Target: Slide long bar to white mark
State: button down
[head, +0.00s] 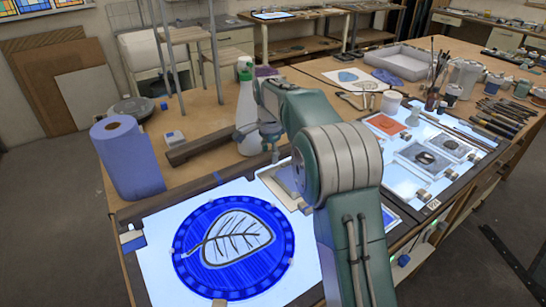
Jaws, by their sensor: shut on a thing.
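A long dark brown bar (205,145) lies on the wooden bench behind the lit panel. Its left end is near the blue paper roll, and its right part runs behind a spray bottle toward my gripper. My gripper (273,153) points down just right of the bottle, shut on what appears to be the long bar. The contact is small and partly hidden by my arm. A blue strip (218,178) shows on the dark rear edge of the lit panel. I cannot clearly pick out the white mark.
The spray bottle (247,115) stands close to the bar and my gripper. A blue paper roll (128,158) stands at the left. The lit panel (160,272) holds a round blue leaf glass piece (235,245). Brushes, jars and a tray (397,61) fill the right.

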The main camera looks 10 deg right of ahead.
jog(key=shift+a+f, duration=0.1)
jog(key=shift+f, duration=0.1)
jog(key=shift+c, duration=0.6)
grip_release()
jog(key=shift+a, duration=0.1)
jog(key=shift+r, duration=0.1)
notch_tip(320, 180, up, 12)
